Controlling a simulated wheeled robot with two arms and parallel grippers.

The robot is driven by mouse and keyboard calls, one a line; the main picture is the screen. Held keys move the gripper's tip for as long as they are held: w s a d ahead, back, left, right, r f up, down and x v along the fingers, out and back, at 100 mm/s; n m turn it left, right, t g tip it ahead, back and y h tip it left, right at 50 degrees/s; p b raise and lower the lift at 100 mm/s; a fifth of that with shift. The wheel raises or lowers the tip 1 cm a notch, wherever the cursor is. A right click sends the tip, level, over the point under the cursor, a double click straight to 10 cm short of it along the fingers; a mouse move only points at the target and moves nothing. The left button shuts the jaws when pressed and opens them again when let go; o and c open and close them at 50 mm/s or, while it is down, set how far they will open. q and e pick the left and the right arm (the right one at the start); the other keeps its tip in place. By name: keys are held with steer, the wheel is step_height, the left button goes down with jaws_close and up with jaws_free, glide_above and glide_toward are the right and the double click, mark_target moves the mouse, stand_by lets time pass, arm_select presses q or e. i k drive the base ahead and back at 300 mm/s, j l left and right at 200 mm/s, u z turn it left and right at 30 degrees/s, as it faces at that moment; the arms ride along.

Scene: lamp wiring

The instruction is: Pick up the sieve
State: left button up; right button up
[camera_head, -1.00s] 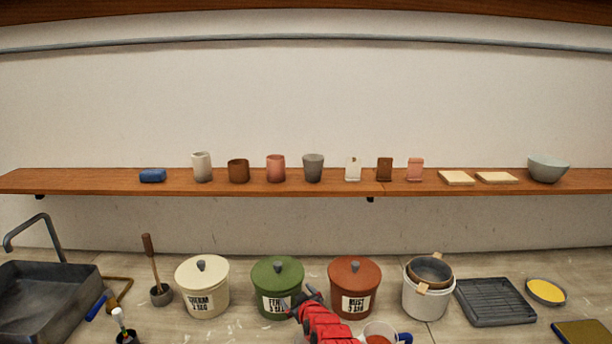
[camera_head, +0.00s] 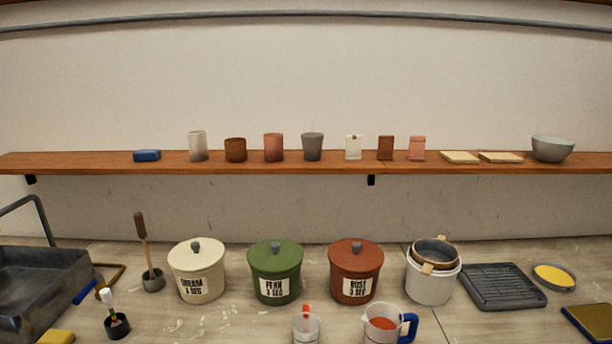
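What looks like the sieve (camera_head: 435,250), a round grey-meshed ring with light wooden handle ends, rests in the mouth of a white bucket (camera_head: 431,285) at the right of the counter in the head view. It sits slightly tilted, one handle end at the back and one over the front rim. The inside of the bucket is hidden beneath it. Neither of my grippers is in view.
Lidded cream (camera_head: 197,273), green (camera_head: 275,275) and rust (camera_head: 355,273) buckets stand left of it. A grey ribbed tray (camera_head: 500,287) lies to its right. A blue-handled jug (camera_head: 383,324) and a clear container (camera_head: 306,328) stand in front. A shelf (camera_head: 340,168) runs above.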

mark_target(437, 254)
steer(key=l+u, duration=0.45)
steer(key=l, duration=0.95)
